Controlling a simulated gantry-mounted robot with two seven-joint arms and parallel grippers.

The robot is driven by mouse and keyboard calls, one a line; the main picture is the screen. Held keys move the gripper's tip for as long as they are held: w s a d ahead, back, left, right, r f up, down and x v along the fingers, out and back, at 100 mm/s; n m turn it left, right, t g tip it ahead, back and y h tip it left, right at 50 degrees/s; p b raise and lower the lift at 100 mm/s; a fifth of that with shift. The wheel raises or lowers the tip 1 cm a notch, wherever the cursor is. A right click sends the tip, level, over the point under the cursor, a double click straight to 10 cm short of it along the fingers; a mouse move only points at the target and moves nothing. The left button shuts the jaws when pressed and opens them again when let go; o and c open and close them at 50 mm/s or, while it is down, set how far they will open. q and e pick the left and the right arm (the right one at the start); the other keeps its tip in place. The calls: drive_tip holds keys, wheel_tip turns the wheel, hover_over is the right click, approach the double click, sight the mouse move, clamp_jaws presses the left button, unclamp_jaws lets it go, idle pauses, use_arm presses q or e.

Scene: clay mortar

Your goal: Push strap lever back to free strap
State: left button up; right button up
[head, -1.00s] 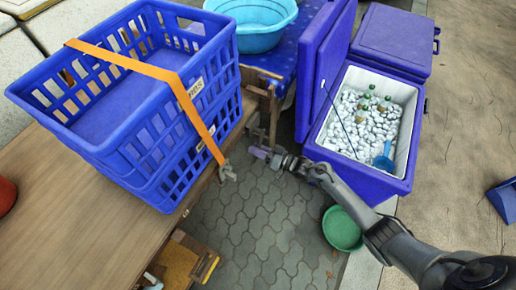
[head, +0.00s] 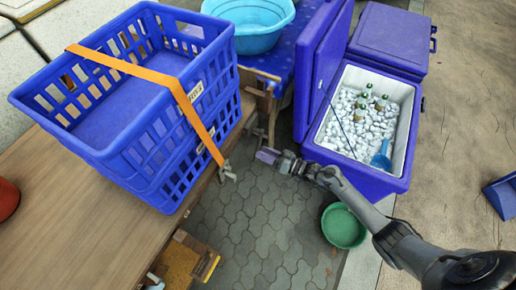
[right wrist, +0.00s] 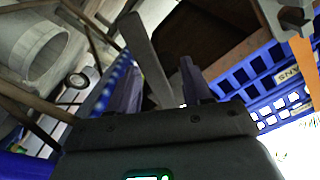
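An orange strap (head: 183,92) runs over the stacked blue crates (head: 150,140) and down their right side. Its grey metal strap lever (head: 227,172) sits at the strap's lower end by the table edge. In the right wrist view, the strap (right wrist: 302,62) and a grey metal part (right wrist: 292,14), apparently the lever, show at the upper right. My right gripper (head: 265,155) is to the right of the lever and apart from it. My left gripper is not in view.
A blue cooler (head: 365,120) with bottles and ice stands open at the right. A green basin (head: 343,226) is on the paving below my right arm. A light-blue basin (head: 255,22) stands behind. The wooden table (head: 90,220) has clear space at the front.

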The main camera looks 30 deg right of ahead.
drive_tip(key=p+v, duration=0.1)
drive_tip(key=v, duration=0.5)
drive_tip(key=shift+s+d, duration=0.2)
drive_tip(key=shift+s, duration=0.1)
drive_tip(key=w+a+n+b, duration=0.2)
drive_tip(key=w+n+b, duration=0.1)
drive_tip(key=w+b, duration=0.3)
drive_tip(key=w+a+f+n+b, duration=0.1)
drive_tip(key=w+n+b, duration=0.2)
drive_tip(key=w+b, duration=0.3)
drive_tip(key=b, duration=0.2)
drive_tip(key=shift+w+a+f+b, duration=0.2)
drive_tip(key=shift+w+a+b, duration=0.1)
drive_tip(key=shift+a+b, duration=0.05)
drive_tip(key=shift+c, duration=0.3)
clamp_jaws()
